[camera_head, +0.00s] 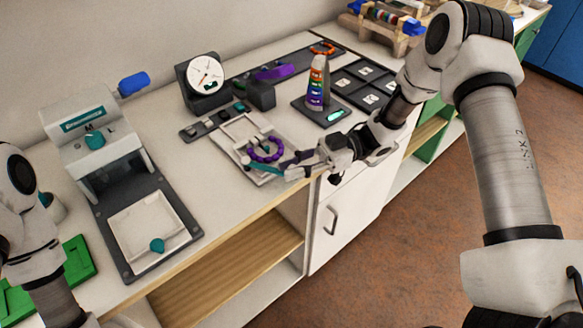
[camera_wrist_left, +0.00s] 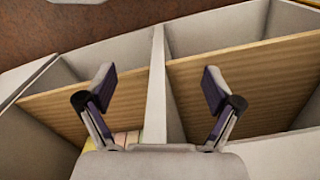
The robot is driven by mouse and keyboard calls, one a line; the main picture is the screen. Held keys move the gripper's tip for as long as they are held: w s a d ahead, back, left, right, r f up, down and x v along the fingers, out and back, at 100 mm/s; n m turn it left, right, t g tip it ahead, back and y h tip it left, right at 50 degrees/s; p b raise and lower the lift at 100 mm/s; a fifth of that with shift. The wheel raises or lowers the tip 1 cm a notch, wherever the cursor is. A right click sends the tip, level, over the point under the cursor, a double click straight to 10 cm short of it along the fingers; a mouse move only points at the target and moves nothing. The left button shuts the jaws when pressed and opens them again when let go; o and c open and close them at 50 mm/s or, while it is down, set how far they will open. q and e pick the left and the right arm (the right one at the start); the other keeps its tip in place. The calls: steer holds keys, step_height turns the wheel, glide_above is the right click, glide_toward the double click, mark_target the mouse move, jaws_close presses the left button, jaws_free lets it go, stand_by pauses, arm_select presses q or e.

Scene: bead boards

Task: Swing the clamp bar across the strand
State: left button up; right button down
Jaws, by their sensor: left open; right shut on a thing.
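The strand (camera_head: 279,153) is a ring of purple beads lying on a pale bead board (camera_head: 244,129) near the counter's front edge. A teal clamp bar (camera_head: 258,167) lies along the front side of the ring. My right gripper (camera_head: 290,165) reaches in from the right and is shut on the bar's right end; its fingers partly hide that end. I cannot tell whether the bar touches the beads. My left gripper (camera_wrist_left: 158,86) is open and empty in the left wrist view, above open wooden shelves. It is out of sight in the head view.
A grey press with a white plate (camera_head: 150,232) stands at the left. A dial gauge (camera_head: 204,73) stands behind the board. A cone of coloured rings (camera_head: 316,85) and a dark sectioned tray (camera_head: 372,99) stand to the right. A green board (camera_head: 80,262) lies at lower left.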

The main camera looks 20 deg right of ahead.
steer(key=shift+w+d, duration=0.1)
steer(key=shift+w, duration=0.05)
steer(key=c, duration=1.1)
jaws_free()
steer(key=d, duration=0.8)
steer(key=w+d, duration=0.1)
steer(key=d, duration=0.3)
